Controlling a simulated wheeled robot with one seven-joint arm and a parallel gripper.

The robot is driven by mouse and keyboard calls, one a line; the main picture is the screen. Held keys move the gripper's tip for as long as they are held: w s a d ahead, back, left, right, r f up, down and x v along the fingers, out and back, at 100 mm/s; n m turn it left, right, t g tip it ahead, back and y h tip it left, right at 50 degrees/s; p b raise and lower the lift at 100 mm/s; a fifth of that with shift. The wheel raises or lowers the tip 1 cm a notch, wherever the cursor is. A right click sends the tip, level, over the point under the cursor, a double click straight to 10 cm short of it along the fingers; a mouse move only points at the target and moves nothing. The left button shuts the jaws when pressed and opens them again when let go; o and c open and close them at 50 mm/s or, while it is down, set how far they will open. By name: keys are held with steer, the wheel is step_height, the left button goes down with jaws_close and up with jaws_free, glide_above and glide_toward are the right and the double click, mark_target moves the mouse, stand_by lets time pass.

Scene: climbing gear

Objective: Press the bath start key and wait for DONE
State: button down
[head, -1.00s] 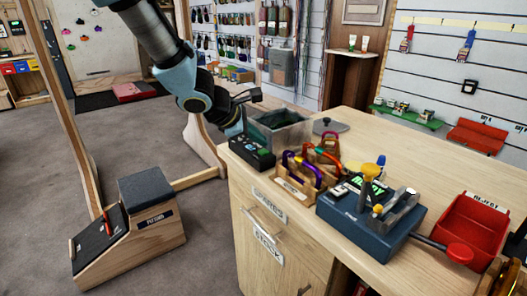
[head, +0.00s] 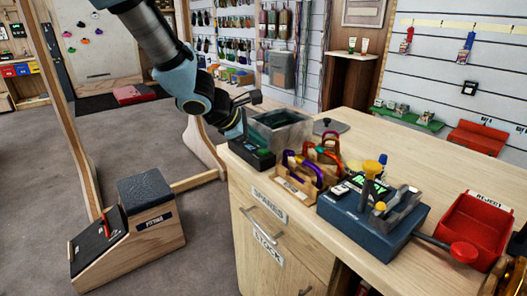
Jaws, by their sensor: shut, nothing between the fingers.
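The bath (head: 281,132) is a grey, see-through tub at the back left corner of the wooden counter. Its black control box (head: 247,153) stands at the tub's near left side, with a small green lit patch on it. The lettering is too small to read, so I cannot tell whether it says DONE. My gripper (head: 243,121) is shut and empty, close above the back of the control box. The start key is not distinguishable, and I cannot tell whether the fingertips touch it.
A wooden rack of coloured carabiners (head: 300,180) stands right of the control box. A blue test device (head: 365,225) with a green screen and lever is nearer. A red REJECT tray (head: 473,228) lies at right. A grey lid (head: 330,126) lies behind. The counter's back right is clear.

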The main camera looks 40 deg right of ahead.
mark_target(260, 155)
steer(key=shift+f+b, duration=0.4)
steer(key=shift+b, duration=0.1)
stand_by(0.4)
steer(key=shift+r, duration=0.1)
steer(key=shift+r+p, duration=0.65)
steer(key=shift+r, duration=0.1)
step_height(260, 155, up, 5)
steer(key=p, duration=0.4)
stand_by(1.0)
